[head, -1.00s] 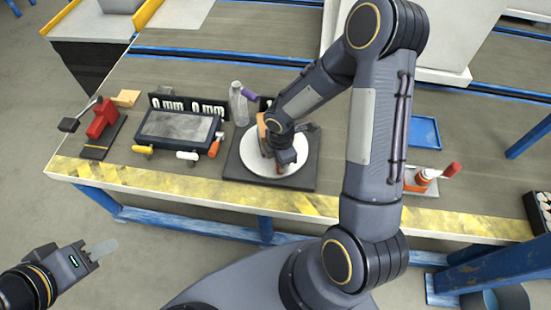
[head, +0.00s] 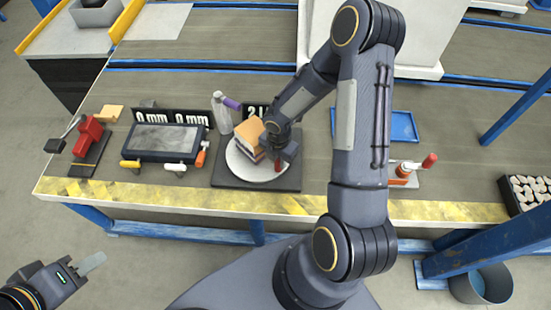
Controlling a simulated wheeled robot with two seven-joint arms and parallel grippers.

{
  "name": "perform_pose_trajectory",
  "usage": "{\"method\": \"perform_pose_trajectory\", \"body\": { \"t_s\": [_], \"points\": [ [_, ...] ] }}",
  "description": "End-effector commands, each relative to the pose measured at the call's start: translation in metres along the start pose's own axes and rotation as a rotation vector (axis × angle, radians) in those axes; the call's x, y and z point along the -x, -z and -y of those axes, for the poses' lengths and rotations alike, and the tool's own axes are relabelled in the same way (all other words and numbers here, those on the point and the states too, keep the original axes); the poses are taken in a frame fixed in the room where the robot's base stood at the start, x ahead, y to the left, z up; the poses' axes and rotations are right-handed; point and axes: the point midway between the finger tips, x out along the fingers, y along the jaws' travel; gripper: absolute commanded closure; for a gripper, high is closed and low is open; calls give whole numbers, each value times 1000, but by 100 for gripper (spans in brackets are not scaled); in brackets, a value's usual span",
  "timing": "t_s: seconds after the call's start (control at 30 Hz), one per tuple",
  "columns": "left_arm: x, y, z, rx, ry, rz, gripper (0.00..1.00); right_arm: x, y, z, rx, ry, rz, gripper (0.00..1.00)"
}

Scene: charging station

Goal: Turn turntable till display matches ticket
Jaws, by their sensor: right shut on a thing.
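The turntable (head: 243,176) is a white disc on a dark square base near the bench's front edge. A block with a tan top and darker and red layers (head: 247,133) stands on the disc. My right gripper (head: 278,162) reaches down over the disc's right side, beside the block, shut on a small red upright piece (head: 278,167) mostly hidden by the jaws. No ticket is readable. My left gripper (head: 92,264) is off the bench; its jaw gap is unclear.
A grey-screened panel with coloured handles (head: 165,138) and a red lever clamp (head: 88,135) stand left of the turntable. A bottle (head: 222,113) is behind it. A blue tray (head: 403,126) and a red-handled tool (head: 405,170) are right of my arm.

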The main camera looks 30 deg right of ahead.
Motion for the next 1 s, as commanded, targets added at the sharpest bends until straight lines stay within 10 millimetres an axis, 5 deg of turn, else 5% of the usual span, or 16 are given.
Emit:
{"method": "perform_pose_trajectory", "body": {
  "t_s": [0.8,0.83,1.0],
  "points": [
    [5,3,-2,0,0,0,64,0,-7,1,65,-1,1,100],
    [5,3,-2,0,0,0,64,0,-7,1,65,-1,1,76],
    [5,3,-2,0,0,0,64,0,-7,1,66,0,1,55]
  ]
}}
